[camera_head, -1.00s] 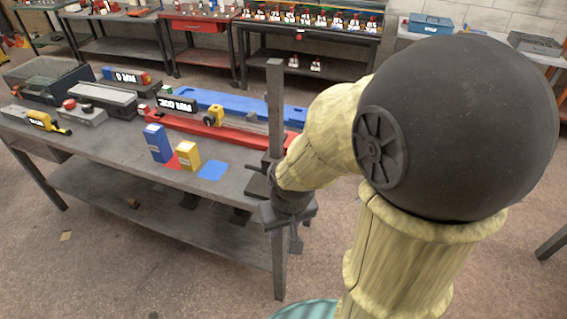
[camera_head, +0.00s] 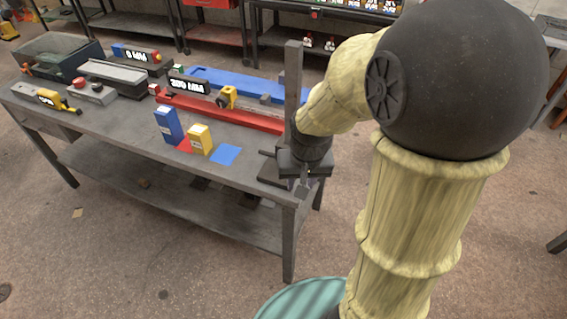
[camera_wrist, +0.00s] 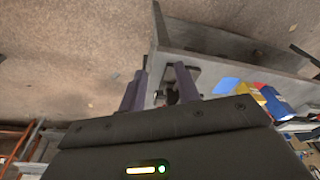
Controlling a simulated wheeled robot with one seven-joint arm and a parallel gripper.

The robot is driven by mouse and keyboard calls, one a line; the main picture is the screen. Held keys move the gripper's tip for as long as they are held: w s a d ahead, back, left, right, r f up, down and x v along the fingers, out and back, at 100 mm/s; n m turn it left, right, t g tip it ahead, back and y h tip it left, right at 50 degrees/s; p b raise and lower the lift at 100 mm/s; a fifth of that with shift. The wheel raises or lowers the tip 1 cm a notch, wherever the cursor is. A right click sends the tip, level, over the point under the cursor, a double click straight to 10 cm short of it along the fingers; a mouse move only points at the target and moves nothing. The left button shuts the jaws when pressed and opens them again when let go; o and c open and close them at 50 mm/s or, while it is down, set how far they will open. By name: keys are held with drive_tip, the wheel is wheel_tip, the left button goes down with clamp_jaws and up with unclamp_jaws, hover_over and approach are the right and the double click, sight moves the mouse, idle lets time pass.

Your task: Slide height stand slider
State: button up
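The height stand shows in the head view as a tall grey post (camera_head: 293,75) at the near right corner of the bench. My wrist and gripper (camera_head: 299,178) are at the post's lower part, over the bench corner, and hide much of it. I cannot make out the slider clearly in the head view. In the wrist view my gripper's two dark purple fingers (camera_wrist: 161,78) stand apart. A small dark part of the stand (camera_wrist: 171,92) shows between or just behind them, near the bench corner. Contact with the fingers cannot be told.
The grey bench (camera_head: 90,130) holds a blue box (camera_head: 168,125), a yellow box (camera_head: 200,140), a blue flat square (camera_head: 226,154), a red rail (camera_head: 235,115) and a yellow tape measure (camera_head: 50,98). The floor in front is clear.

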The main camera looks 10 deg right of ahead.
sight(273, 156)
drive_tip(key=w+r+m+g, duration=0.1)
drive_tip(key=w+r+m, duration=0.1)
drive_tip(key=w, duration=0.6)
drive_tip(key=w+r+m+g+p, duration=0.1)
drive_tip(key=w+r+m, duration=0.2)
drive_tip(key=w+m, duration=0.2)
drive_tip(key=w, duration=0.3)
drive_tip(key=shift+w+a+r, duration=0.2)
drive_tip(key=shift+r, duration=0.1)
wheel_tip(273, 156, down, 18)
drive_tip(key=shift+d+r+p, duration=0.1)
drive_tip(key=shift+r+p, duration=0.15)
drive_tip(key=shift+p, duration=0.65)
clamp_jaws()
